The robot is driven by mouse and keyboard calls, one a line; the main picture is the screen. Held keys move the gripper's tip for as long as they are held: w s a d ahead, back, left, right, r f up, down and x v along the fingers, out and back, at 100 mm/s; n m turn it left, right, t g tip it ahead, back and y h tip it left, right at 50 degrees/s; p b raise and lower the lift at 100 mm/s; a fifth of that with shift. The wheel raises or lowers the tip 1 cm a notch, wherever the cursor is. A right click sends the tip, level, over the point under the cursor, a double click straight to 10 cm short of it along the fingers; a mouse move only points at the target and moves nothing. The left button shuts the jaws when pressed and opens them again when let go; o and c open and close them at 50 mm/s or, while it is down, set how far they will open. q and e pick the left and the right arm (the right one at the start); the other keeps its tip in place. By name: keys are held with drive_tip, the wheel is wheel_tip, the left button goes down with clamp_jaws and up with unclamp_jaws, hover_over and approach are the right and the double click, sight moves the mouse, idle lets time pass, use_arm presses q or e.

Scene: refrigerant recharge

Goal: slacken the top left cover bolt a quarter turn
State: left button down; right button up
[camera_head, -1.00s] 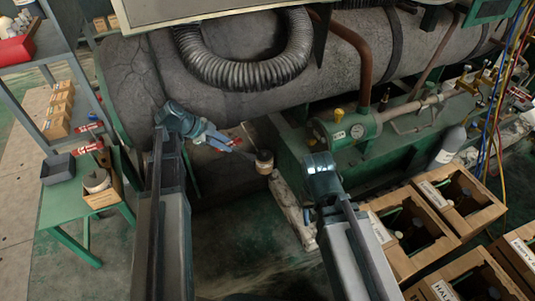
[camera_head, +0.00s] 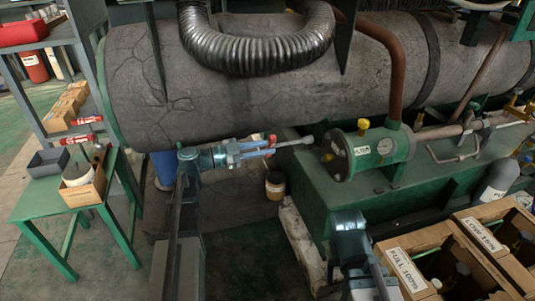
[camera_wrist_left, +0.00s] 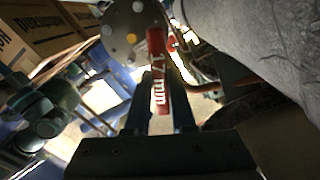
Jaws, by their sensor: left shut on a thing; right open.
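My left gripper (camera_head: 262,148) is shut on a wrench with a red handle (camera_wrist_left: 157,75) marked "17 mm". Its grey shaft (camera_head: 294,143) points right, roughly level, in the head view. The tip ends near the upper left of the cover (camera_head: 327,158) on the green filter housing (camera_head: 368,154). I cannot tell if it touches a bolt. In the left wrist view a round grey plate with several light dots, seemingly the cover (camera_wrist_left: 124,22), lies beyond the handle. The single bolts cannot be made out in the head view. My right gripper (camera_head: 348,222) is open and empty, below the housing.
The large grey cylinder (camera_head: 270,95) and a ribbed hose (camera_head: 255,52) lie above my left gripper. Labelled boxes (camera_head: 405,270) stand at lower right. A small can (camera_head: 275,186) is below the wrench. A green table (camera_head: 75,205) stands at left.

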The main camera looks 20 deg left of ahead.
sight(277, 145)
use_arm(q)
drive_tip(key=shift+d, duration=0.1)
drive_tip(key=shift+x, duration=1.7)
drive_tip(key=shift+w+d, duration=0.15)
